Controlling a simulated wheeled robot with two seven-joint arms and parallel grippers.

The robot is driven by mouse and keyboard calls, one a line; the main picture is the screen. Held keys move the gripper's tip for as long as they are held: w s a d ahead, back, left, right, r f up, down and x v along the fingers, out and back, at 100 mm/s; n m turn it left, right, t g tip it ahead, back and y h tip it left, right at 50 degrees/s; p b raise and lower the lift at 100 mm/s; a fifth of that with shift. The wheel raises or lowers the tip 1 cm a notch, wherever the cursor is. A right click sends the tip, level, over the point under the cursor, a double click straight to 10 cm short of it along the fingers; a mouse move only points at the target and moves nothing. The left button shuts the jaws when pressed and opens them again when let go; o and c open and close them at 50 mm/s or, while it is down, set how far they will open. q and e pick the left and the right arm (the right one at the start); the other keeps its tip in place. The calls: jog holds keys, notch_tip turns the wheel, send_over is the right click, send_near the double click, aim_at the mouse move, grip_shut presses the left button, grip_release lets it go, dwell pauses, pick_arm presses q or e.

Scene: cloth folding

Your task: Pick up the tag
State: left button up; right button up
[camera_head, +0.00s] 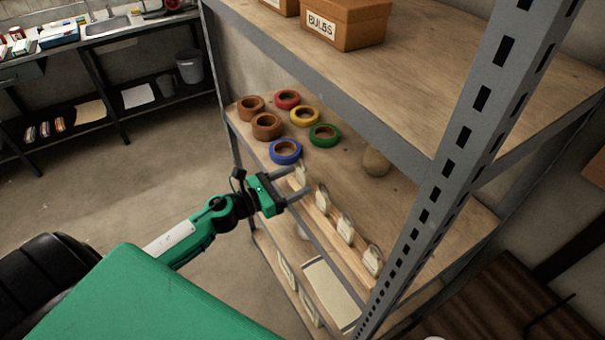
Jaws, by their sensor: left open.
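Several pale tags stand in a row along the front edge of the middle shelf. The farthest tag (301,175) is partly hidden by my left gripper. The others are the second tag (323,200), the third tag (346,228) and the nearest tag (373,261). My left gripper (304,181) is open at the shelf's front edge, with its fingers on either side of the farthest tag in the picture. I cannot tell whether they touch it. My right gripper is out of view.
The middle shelf (400,195) holds blue (286,151), green (324,135), yellow, red and brown tape rolls and a round brown object (376,162). A perforated metal post (455,170) rises at the right. The upper shelf (400,90) overhangs. Floor at left is clear.

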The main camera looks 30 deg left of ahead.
aim_at(300, 175)
pick_arm(q)
jog(key=shift+w+d+r+p, duration=0.15)
jog(key=shift+w+r+p, duration=0.1)
jog(key=shift+w+p, duration=0.1)
jog(key=p+x, duration=0.1)
jog(key=x, duration=0.1)
jog(key=p+x, duration=0.1)
jog(key=x, duration=0.1)
jog(key=shift+r, duration=0.4)
jog(key=shift+w+d+f, duration=0.1)
jog(key=shift+w+f, duration=0.05)
jog(key=shift+w, duration=0.15)
jog(key=c, duration=1)
jog(key=shift+c, duration=0.2)
